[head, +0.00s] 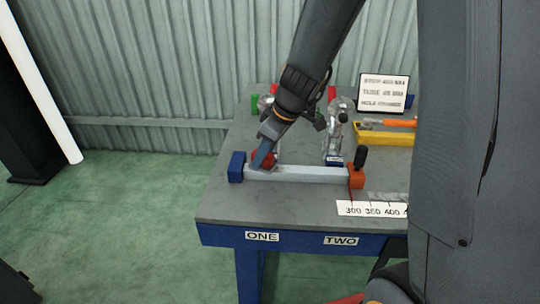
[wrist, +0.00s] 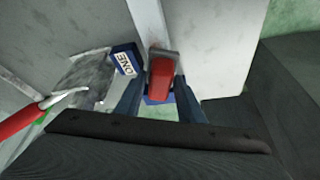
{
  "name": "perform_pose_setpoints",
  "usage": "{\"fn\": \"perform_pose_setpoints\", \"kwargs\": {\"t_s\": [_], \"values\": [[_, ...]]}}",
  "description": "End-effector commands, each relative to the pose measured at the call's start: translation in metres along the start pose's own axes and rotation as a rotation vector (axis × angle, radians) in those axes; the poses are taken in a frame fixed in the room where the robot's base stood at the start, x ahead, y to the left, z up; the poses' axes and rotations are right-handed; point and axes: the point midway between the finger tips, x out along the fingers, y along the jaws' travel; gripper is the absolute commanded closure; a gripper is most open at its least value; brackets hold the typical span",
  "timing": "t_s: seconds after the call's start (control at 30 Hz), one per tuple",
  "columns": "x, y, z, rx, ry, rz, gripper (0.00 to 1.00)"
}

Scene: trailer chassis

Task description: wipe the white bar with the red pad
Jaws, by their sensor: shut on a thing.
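The white bar (head: 300,174) lies across the bench top between a blue end block (head: 237,166) and an orange end block (head: 356,175). My gripper (head: 264,158) is over the bar's left part, close to the blue block. It is shut on the red pad (head: 264,157), whose grey underside is at the bar; I cannot tell whether it presses on it. In the wrist view the red pad (wrist: 161,76) sits between the two fingers, and the bar (wrist: 152,22) runs away from it toward the top. The blue block (wrist: 158,100) is partly hidden behind the pad.
A clamp (head: 335,138) stands behind the bar, with another partly hidden behind my arm. A yellow tray (head: 375,136) and a sign (head: 383,92) are at the back right. A black knob (head: 360,157) rises by the orange block.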

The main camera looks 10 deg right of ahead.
Motion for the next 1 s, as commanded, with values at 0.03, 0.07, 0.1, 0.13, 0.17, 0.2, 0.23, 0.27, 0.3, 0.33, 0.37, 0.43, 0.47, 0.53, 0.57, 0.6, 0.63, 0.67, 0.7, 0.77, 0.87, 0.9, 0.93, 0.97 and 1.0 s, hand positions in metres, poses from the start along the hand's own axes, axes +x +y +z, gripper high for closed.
{"fn": "perform_pose_setpoints", "kwargs": {"t_s": [0.03, 0.07, 0.1, 0.13, 0.17, 0.2, 0.23, 0.27, 0.3, 0.33, 0.37, 0.43, 0.47, 0.53, 0.57, 0.6, 0.63, 0.67, 0.7, 0.77, 0.87, 0.9, 0.93, 0.97, 1.0], "values": [[0.001, -0.001, 0.000, 0.000, -0.001, -0.001, 0.83], [0.001, -0.001, -0.001, 0.000, -0.001, -0.002, 0.83], [0.002, -0.002, -0.002, 0.000, -0.001, -0.002, 0.83], [0.002, -0.002, -0.003, 0.000, -0.001, -0.002, 0.83], [0.003, -0.003, -0.004, 0.000, -0.002, -0.002, 0.83], [0.004, -0.004, -0.006, -0.001, -0.002, -0.003, 0.83], [0.005, -0.005, -0.009, -0.002, -0.002, -0.003, 0.83], [0.005, -0.006, -0.011, -0.002, -0.002, -0.003, 0.83], [0.006, -0.007, -0.014, -0.001, -0.002, -0.003, 0.83], [0.007, -0.008, -0.016, -0.001, -0.001, -0.003, 0.83], [0.008, -0.009, -0.018, -0.001, -0.001, -0.002, 0.86], [0.009, -0.012, -0.024, -0.002, -0.001, -0.003, 0.89], [0.010, -0.013, -0.026, -0.004, 0.000, -0.004, 0.93], [0.012, -0.016, -0.032, -0.008, 0.000, -0.005, 0.97], [0.012, -0.018, -0.034, -0.010, 0.001, -0.006, 1.00], [0.013, -0.019, -0.036, -0.011, 0.001, -0.007, 1.00], [0.013, -0.020, -0.037, -0.013, 0.001, -0.007, 1.00], [0.013, -0.021, -0.038, -0.014, 0.001, -0.008, 1.00], [0.015, -0.022, -0.039, -0.015, 0.000, -0.007, 1.00], [0.016, -0.022, -0.039, -0.014, -0.001, -0.006, 1.00], [0.019, -0.022, -0.039, -0.010, -0.003, -0.004, 1.00], [0.020, -0.023, -0.038, -0.010, -0.004, -0.004, 1.00], [0.020, -0.023, -0.038, -0.010, -0.004, -0.005, 1.00], [0.019, -0.023, -0.037, -0.010, -0.005, -0.005, 1.00], [0.019, -0.022, -0.036, -0.009, -0.006, -0.005, 1.00]]}}
